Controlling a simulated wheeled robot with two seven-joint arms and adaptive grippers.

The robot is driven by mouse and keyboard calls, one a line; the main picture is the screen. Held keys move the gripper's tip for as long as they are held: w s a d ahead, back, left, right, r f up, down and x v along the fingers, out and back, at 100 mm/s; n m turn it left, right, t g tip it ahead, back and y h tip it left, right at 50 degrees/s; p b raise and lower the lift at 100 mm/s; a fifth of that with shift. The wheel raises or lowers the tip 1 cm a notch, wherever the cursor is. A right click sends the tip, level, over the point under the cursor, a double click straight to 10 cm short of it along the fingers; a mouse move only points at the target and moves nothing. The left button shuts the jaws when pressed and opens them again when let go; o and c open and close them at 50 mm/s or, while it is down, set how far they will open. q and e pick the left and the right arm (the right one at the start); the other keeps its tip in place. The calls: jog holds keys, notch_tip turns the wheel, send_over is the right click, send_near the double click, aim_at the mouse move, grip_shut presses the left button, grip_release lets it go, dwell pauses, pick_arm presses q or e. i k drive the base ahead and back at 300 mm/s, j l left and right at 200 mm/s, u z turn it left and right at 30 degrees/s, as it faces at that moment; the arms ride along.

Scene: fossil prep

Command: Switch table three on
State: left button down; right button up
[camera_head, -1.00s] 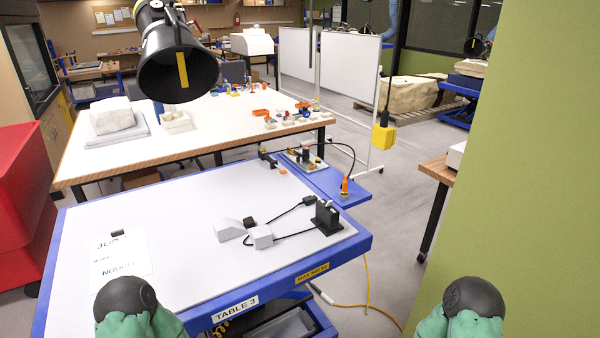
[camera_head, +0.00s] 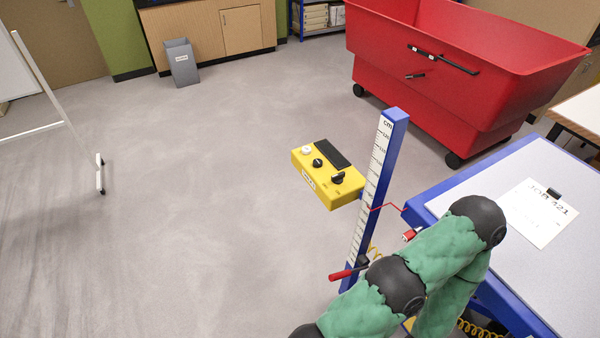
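Table three (camera_head: 478,189), with a blue frame and grey top, stands at the right. Its name label is out of view now. A yellow control box (camera_head: 318,187) sits beside a blue post with a centimetre scale (camera_head: 374,175) near the table's left corner. The box's top has a white button (camera_head: 306,149), a round black knob (camera_head: 317,163), a black turn knob (camera_head: 338,178) and a dark panel (camera_head: 328,153). Its small lettering is unreadable. A green-sleeved arm of mine covers part of the table's near side. Neither gripper shows.
A red-handled lever (camera_head: 345,273) sticks out low on the post. A large red wheeled bin (camera_head: 450,75) stands behind the table. A grey waste bin (camera_head: 181,62) stands by wooden cabinets (camera_head: 200,30). A whiteboard stand (camera_head: 55,85) is at left. The middle floor is clear.

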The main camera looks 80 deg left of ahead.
aim_at(338, 178)
jog(key=u, duration=2.45)
